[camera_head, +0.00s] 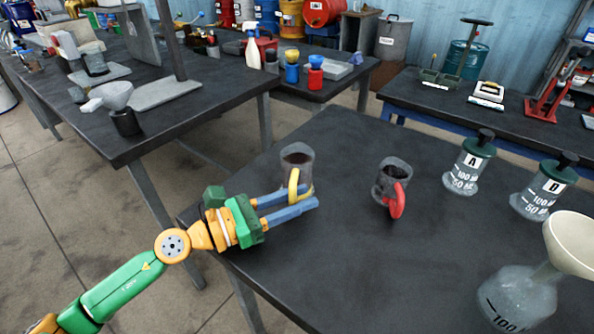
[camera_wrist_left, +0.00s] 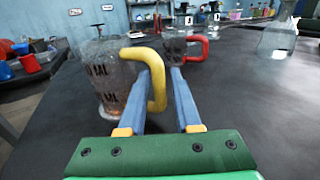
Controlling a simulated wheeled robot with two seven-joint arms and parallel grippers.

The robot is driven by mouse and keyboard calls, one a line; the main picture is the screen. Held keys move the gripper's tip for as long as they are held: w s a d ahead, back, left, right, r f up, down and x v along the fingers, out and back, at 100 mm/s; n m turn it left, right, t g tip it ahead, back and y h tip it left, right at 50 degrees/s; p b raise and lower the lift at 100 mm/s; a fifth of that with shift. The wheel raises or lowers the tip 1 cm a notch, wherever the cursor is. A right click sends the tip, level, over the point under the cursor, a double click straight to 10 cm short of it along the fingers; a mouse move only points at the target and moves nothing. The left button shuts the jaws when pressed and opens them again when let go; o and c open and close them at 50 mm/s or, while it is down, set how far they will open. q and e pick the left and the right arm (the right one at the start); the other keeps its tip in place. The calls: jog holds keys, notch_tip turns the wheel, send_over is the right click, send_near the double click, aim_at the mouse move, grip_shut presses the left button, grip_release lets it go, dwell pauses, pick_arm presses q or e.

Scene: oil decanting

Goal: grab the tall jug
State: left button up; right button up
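The jug with the yellow handle (camera_head: 297,157) stands upright on the dark table; it is clear with dark liquid low inside, and shows large at the left in the left wrist view (camera_wrist_left: 104,75). A jug with a red handle (camera_head: 388,178) stands to its right, also in the left wrist view (camera_wrist_left: 173,48). My left gripper (camera_head: 311,195) is open at the yellow handle. In the left wrist view its blue fingers (camera_wrist_left: 164,72) lie on either side of the handle's outer bar, with a gap showing by the right finger. My right gripper is not in view.
Two lidded glass jars, A (camera_head: 469,170) and B (camera_head: 543,190), stand at the right. A funnel (camera_head: 572,245) sits in a glass vessel (camera_head: 515,298) at the front right. The table's front middle is clear. A second table (camera_head: 165,115) is at the left.

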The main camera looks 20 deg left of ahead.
pick_arm(q)
jog(key=shift+w+d+r, duration=0.35)
jog(key=shift+w+d, duration=0.25)
jog(key=shift+w+d+f, duration=0.2)
jog(key=shift+d+f, duration=0.05)
jog(key=shift+f, duration=0.1)
jog(key=shift+a, duration=0.1)
grip_shut()
dwell(0.5)
